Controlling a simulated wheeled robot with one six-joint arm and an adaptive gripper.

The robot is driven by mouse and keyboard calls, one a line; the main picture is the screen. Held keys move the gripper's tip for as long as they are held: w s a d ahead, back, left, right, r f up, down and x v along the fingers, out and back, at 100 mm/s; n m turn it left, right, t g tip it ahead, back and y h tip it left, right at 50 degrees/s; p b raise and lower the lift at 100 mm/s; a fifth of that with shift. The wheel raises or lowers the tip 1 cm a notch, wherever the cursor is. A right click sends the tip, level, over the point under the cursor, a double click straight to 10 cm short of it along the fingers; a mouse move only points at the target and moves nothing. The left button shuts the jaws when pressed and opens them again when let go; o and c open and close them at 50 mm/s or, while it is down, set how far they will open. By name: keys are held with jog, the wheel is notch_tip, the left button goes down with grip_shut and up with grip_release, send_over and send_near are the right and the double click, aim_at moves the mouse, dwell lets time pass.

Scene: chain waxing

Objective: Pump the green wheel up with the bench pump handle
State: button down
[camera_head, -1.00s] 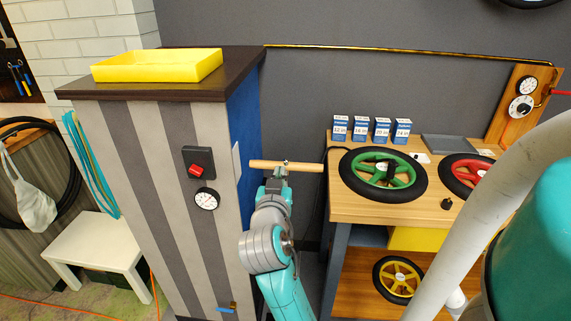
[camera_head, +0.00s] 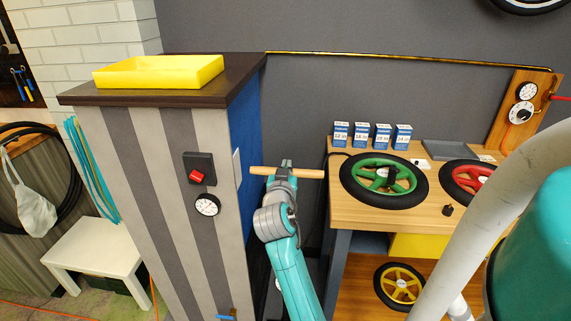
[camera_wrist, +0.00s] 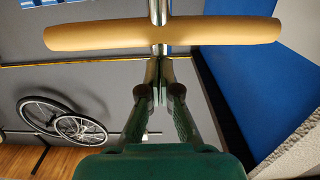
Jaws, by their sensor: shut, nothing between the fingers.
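The green wheel (camera_head: 372,184) with a black tyre lies flat on the wooden bench. The bench pump handle (camera_head: 311,173) is a pale wooden crossbar left of the bench; in the wrist view the crossbar (camera_wrist: 90,37) sits on an upright metal rod (camera_wrist: 160,12). My gripper (camera_head: 286,164) is at the middle of the crossbar and hides part of it. In the wrist view my gripper (camera_wrist: 155,98) is shut, its fingertips close together at the rod, near the crossbar. I cannot tell whether they touch it. The pump body is hidden.
A striped cabinet (camera_head: 145,160) with a yellow tray (camera_head: 160,72) stands close left of the handle. The bench (camera_head: 400,212) holds a red wheel (camera_head: 468,178), several blue-and-white boxes (camera_head: 362,134) and a gauge panel (camera_head: 522,105). A yellow wheel (camera_head: 398,284) is on the lower shelf.

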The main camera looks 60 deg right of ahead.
jog(key=shift+f, duration=0.3)
